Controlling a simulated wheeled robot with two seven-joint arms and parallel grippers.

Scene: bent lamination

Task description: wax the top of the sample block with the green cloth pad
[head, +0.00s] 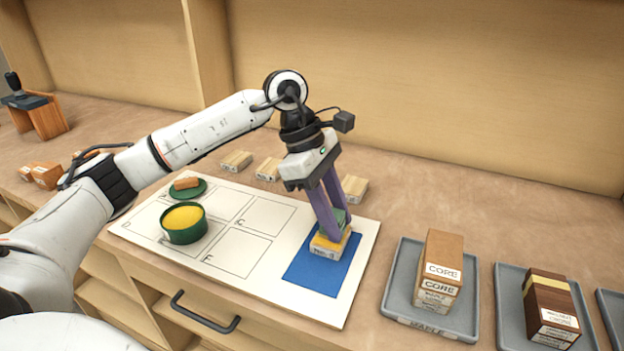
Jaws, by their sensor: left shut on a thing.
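My left gripper (332,212) is shut on the green cloth pad (335,226), with its purple fingers pointing down. The pad is directly above the sample block (327,247) and appears to touch its top. The block has a yellowish top and a label on its front side, and it lies on the blue square (309,274) of the white board. The gripper fingers and pad hide part of the block's top. A green tin of yellow wax (183,219) stands open on the board's left part. My right gripper is not in view.
The white board (220,272) has outlined lettered areas, mostly bare. A green lid (188,192) with a brown piece on it lies behind the tin. Small wood blocks (236,161) lie behind the board. Grey trays (396,303) with labelled block stacks (440,268) stand at right.

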